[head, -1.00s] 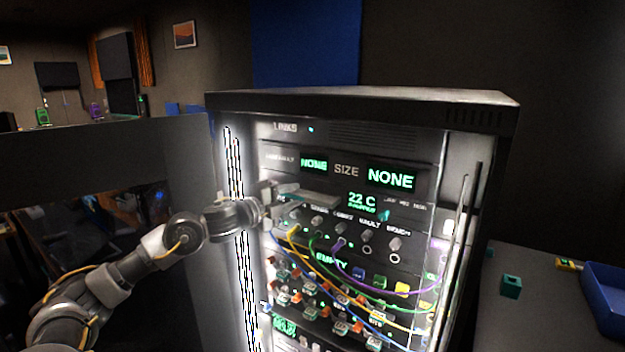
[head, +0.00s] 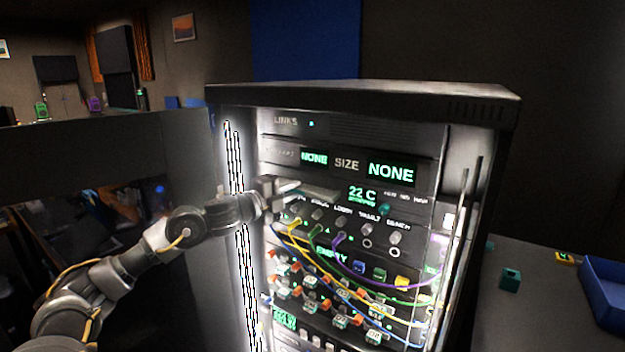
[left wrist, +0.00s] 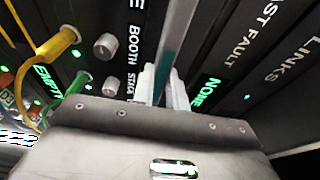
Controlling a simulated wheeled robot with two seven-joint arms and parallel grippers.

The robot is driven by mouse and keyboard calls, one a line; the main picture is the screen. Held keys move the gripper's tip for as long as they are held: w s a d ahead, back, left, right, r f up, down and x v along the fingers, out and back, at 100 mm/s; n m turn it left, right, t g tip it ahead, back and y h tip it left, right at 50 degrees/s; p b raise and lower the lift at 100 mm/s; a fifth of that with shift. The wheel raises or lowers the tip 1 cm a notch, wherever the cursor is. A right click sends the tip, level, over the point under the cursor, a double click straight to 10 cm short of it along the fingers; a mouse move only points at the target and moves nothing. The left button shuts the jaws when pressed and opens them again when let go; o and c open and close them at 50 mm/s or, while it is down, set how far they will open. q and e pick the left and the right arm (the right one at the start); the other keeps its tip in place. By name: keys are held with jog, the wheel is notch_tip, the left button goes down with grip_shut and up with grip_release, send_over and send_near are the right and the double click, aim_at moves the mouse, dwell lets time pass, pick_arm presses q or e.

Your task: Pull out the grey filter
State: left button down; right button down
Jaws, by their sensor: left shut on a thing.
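The grey filter (head: 318,192) is a flat, light grey slab at the front of the lit rack, below the SIZE display and left of the 22 C readout. My left gripper (head: 285,187) is shut on its left front part. In the left wrist view, the pale fingers (left wrist: 163,86) close on the slab (left wrist: 182,32), which runs away between the panel labels. How far the filter stands out of its slot is hard to tell. My right gripper is not in view.
The rack (head: 360,97) has a row of knobs (head: 341,222) just below the filter. Yellow, green, blue and purple cables (head: 390,287) hang across the lower panel. A blue bin (head: 605,300) and a teal block (head: 510,279) are on the right-hand surface.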

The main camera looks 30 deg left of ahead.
pick_arm(q)
jog(key=shift+s+f, duration=0.1)
jog(key=shift+s, duration=0.3)
jog(key=shift+s+b, duration=0.7)
jog(key=shift+s, duration=0.2)
jog(key=shift+s+b, duration=1.1)
jog(key=shift+s, duration=0.25)
jog(key=s+b, duration=0.2)
jog(key=b, duration=0.2)
jog(key=shift+s, duration=0.35)
